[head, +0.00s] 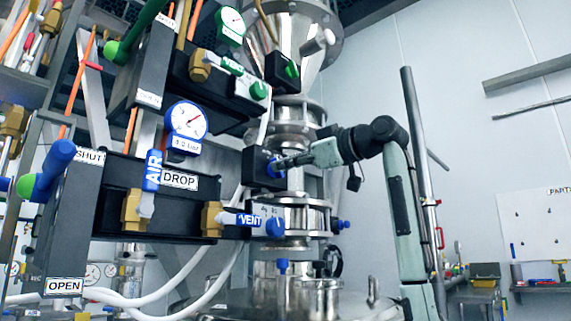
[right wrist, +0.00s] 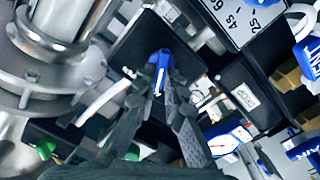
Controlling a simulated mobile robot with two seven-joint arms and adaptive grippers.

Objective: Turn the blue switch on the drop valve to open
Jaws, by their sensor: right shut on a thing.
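A small blue switch (head: 273,168) sits on the face of a black box (head: 253,166) on the steel column. My right gripper (head: 281,164) reaches it from the right and is shut on it. In the right wrist view the blue switch (right wrist: 159,62) stands upright between the dark fingers (right wrist: 161,84). Fingers hide part of it. The black panel (head: 120,205) labelled DROP is at the left, with a blue lever (head: 54,165) beside the SHUT label (head: 91,156). The OPEN label (head: 65,286) is lower down. My left gripper is out of view.
Blue AIR (head: 152,170) and VENT (head: 243,219) handles and a blue gauge (head: 187,119) stick out left of the box. A green-handled panel (head: 147,60) is above. White hoses (head: 190,294) hang below.

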